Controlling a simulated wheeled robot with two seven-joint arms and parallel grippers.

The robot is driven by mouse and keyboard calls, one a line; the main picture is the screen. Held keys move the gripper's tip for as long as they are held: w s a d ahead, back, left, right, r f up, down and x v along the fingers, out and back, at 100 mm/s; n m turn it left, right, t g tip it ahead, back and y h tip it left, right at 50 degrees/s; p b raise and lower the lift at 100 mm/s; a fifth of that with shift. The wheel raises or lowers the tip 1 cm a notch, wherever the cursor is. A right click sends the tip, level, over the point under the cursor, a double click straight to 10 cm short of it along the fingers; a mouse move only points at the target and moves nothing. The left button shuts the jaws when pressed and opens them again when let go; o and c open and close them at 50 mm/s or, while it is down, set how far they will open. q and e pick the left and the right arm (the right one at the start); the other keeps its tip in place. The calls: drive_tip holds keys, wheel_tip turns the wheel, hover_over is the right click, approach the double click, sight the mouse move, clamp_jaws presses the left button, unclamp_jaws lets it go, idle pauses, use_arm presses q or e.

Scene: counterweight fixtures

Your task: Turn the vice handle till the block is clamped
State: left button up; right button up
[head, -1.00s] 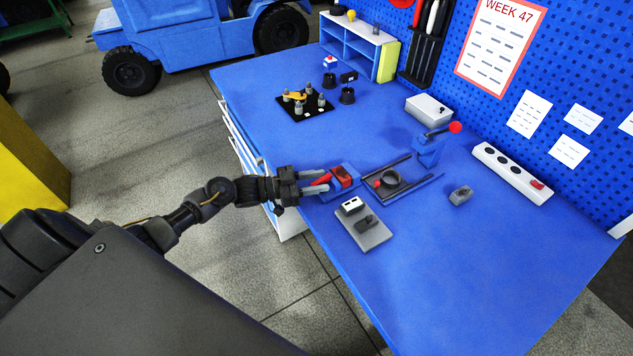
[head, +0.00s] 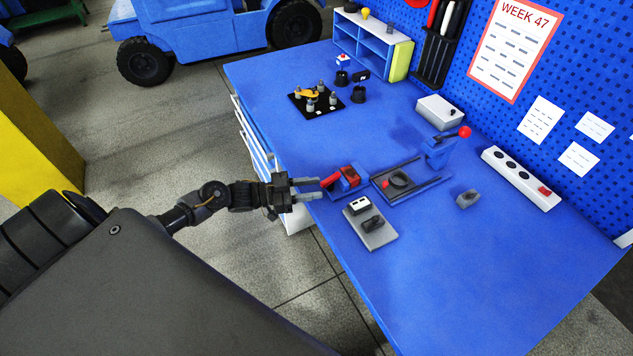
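The small blue vice (head: 342,191) sits near the table's left edge, with red parts and a dark block-like piece (head: 350,174) in it. A red piece, which looks like the handle (head: 330,181), sticks out on its left side. My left gripper (head: 318,188) is just left of the vice, its two grey fingers apart with nothing seen between them. The upper fingertip is close to the red handle; I cannot tell if they touch. Whether the jaws meet the block is too small to see. My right gripper is out of view.
A grey plate (head: 376,235) with a white-topped box lies just in front of the vice. A dark-railed fixture (head: 425,187) with a black ring and a red-ball lever (head: 464,132) stand to the right. The front right tabletop is clear.

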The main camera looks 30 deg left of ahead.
use_arm(q)
drive_tip(key=s+a+p, duration=0.2)
drive_tip(key=s, duration=0.5)
drive_tip(key=shift+a+p, duration=0.35)
drive_tip(key=shift+a, duration=0.05)
drive_tip(key=shift+w, duration=0.1)
idle(0.4)
drive_tip(key=b+v, duration=0.2)
drive_tip(key=v, duration=0.8)
drive_tip(key=shift+s+a, duration=0.25)
drive_tip(key=shift+a, duration=0.05)
